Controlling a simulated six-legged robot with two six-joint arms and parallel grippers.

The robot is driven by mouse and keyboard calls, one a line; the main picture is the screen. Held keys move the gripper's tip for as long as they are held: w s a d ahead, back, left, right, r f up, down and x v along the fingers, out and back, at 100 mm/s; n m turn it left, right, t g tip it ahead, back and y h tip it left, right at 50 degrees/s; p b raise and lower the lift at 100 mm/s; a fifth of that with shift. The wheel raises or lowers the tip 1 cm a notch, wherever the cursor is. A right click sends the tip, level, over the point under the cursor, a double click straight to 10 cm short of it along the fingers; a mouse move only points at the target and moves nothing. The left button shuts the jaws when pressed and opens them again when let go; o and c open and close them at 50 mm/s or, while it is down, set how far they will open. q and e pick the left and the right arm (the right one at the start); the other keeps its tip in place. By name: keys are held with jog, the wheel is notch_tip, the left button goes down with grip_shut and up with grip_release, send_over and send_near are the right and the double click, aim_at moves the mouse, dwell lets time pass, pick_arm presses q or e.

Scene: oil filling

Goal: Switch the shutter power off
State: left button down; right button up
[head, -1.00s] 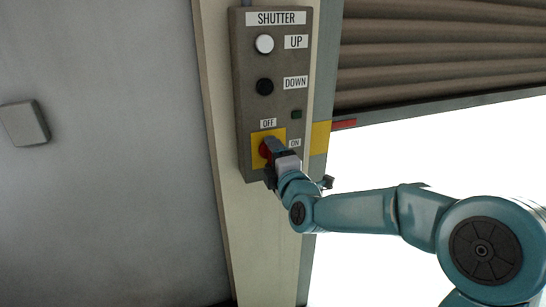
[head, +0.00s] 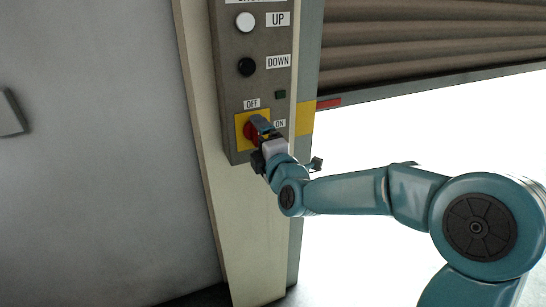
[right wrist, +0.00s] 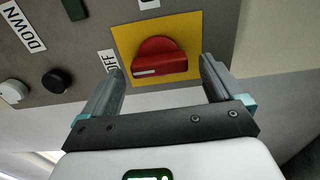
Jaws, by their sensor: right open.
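The shutter control box (head: 228,100) is mounted on a cream post in the head view. Near its bottom is a red rotary switch (head: 251,132) on a yellow plate (head: 241,143), with an OFF label above and an ON label to its right. In the right wrist view the red switch (right wrist: 158,60) shows between and just beyond the two fingers. My right gripper (head: 259,132) is at the switch in the head view, partly covering it. In the right wrist view the right gripper (right wrist: 162,78) is open, a finger on each side, with gaps to the knob. My left gripper is not in view.
Above the switch are a white UP button (head: 245,22), a black DOWN button (head: 247,67) and a small dark green indicator (head: 280,94). A partly raised brown shutter (head: 430,35) is at the right, with a bright opening below it. A grey wall is at the left.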

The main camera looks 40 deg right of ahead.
jog(key=b+v, duration=0.1)
jog(key=v, duration=1.4)
jog(key=shift+b, duration=0.3)
jog(key=shift+a, duration=0.1)
jog(key=shift+r, duration=0.1)
jog(key=w+a+f+g+y+p, duration=0.1)
jog(key=a+f+g, duration=0.2)
jog(key=f, duration=0.6)
jog(key=w+a+f+n+g+y+p, duration=0.1)
jog(key=a+f+g+y, duration=0.15)
jog(key=f, duration=0.65)
jog(key=w+a+f+g+y+p, duration=0.1)
jog(key=a+f+g, duration=0.2)
jog(key=f, duration=0.6)
jog(key=s+a+f+m+g+y, duration=0.1)
jog(key=s+a+f+m+g, duration=0.3)
jog(key=s+f+m, duration=0.4)
jog(key=s+a+f+m+g+y, duration=0.2)
jog(key=s+a+f+m+g, duration=0.2)
jog(key=s+a+f+m, duration=0.3)
jog(key=shift+s+f+m+g+p, duration=0.35)
jog(key=shift+s+f+m, duration=0.45)
jog(key=shift+f+m, duration=0.75)
